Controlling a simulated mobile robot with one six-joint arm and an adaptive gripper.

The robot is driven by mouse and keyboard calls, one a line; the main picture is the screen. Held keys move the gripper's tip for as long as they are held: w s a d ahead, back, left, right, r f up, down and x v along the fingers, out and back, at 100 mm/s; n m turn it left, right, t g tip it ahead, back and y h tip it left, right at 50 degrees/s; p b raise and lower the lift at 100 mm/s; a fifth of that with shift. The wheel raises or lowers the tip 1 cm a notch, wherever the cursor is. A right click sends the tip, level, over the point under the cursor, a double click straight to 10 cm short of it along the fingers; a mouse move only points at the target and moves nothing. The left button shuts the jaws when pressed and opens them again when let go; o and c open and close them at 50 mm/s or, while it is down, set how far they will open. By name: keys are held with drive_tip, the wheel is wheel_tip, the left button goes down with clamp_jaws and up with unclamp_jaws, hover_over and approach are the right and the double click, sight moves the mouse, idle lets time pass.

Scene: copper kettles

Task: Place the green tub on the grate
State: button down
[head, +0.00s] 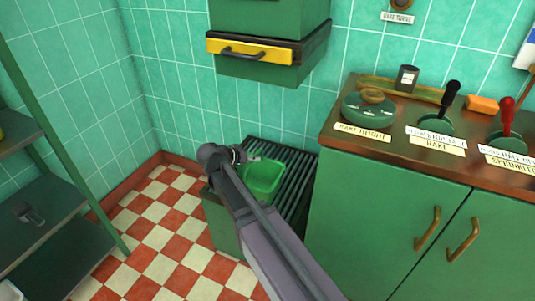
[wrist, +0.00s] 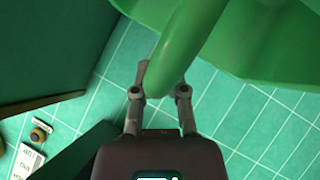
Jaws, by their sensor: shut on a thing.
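The green tub (head: 264,178) is over the left part of the dark slatted grate (head: 297,197) in the head view. I cannot tell whether its base touches the slats. My gripper (head: 253,158) is at the tub's far upper edge. In the wrist view my gripper (wrist: 161,88) is shut on a rounded green part of the tub (wrist: 190,42), between the two fingers. The tub fills the top right of that view. My arm hides part of the tub's left side and the near part of the grate.
A green counter (head: 345,143) with levers and labels stands close on the right. A green cabinet with a yellow drawer (head: 250,51) hangs above the grate. A dark shelf rack (head: 45,215) stands at left. The checkered floor (head: 165,230) between is clear.

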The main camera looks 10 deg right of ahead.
drive_tip(key=w+d+f+b, duration=0.1)
drive_tip(key=w+d, duration=0.5)
drive_tip(key=w, duration=0.6)
drive_tip(key=shift+w+d+f, duration=0.15)
drive_tip(key=shift+d, duration=0.25)
drive_tip(key=shift+f+b, duration=1.8)
drive_tip(key=shift+b, duration=0.1)
drive_tip(key=shift+f, duration=0.1)
drive_tip(key=c, duration=0.7)
unclamp_jaws()
drive_tip(key=shift+p+v, duration=3.4)
drive_tip(key=shift+v, duration=2.75)
